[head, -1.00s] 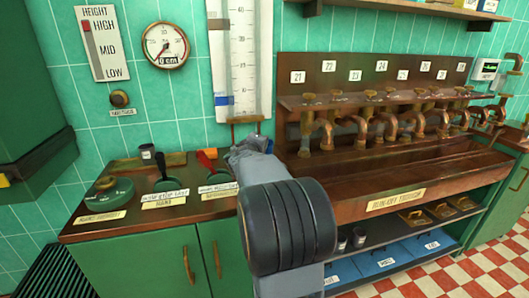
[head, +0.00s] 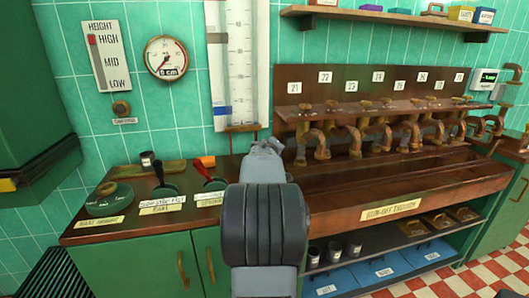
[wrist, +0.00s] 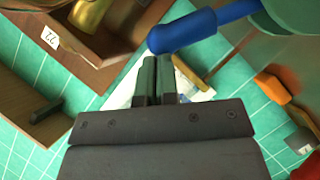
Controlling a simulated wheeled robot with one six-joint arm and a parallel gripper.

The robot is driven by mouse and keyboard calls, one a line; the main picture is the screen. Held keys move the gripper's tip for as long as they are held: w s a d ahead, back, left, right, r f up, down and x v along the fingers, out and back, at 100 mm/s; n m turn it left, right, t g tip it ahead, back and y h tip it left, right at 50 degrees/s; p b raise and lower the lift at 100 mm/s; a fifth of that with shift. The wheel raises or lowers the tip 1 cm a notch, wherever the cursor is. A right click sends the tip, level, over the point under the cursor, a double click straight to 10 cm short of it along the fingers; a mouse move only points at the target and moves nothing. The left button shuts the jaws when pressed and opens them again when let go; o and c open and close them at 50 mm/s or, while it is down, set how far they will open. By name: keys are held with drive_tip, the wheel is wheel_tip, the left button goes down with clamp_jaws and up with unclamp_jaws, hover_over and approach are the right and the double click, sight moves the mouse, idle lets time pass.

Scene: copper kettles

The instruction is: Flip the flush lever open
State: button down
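My gripper (head: 263,147) is over the worktop, in front of the white measuring gauge and left of the taps. In the wrist view its two dark fingers (wrist: 157,80) lie side by side, shut and with nothing seen between them. A blue-handled lever (wrist: 200,28) rises just beyond the fingertips in the wrist view, apparently apart from them; my arm hides it in the head view. A red-handled lever (head: 203,168) and a black-handled lever (head: 159,172) stand on green bases to the left. Their labels are too blurred to tell which is the flush lever.
A wooden trough (head: 385,186) with a row of copper taps is to the right. An orange block (head: 207,161) and a dark cup (head: 147,159) sit at the worktop's back. A green dial base (head: 109,194) is at the far left. A wall shelf (head: 395,20) hangs above.

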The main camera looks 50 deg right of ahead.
drive_tip(key=shift+s+f, duration=0.1)
drive_tip(key=shift+f, duration=0.1)
drive_tip(key=s+a+r, duration=0.2)
drive_tip(key=a+r, duration=0.4)
drive_tip(key=a, duration=0.5)
drive_tip(key=shift+a+p, duration=0.35)
drive_tip(key=shift+p, duration=0.05)
idle(0.5)
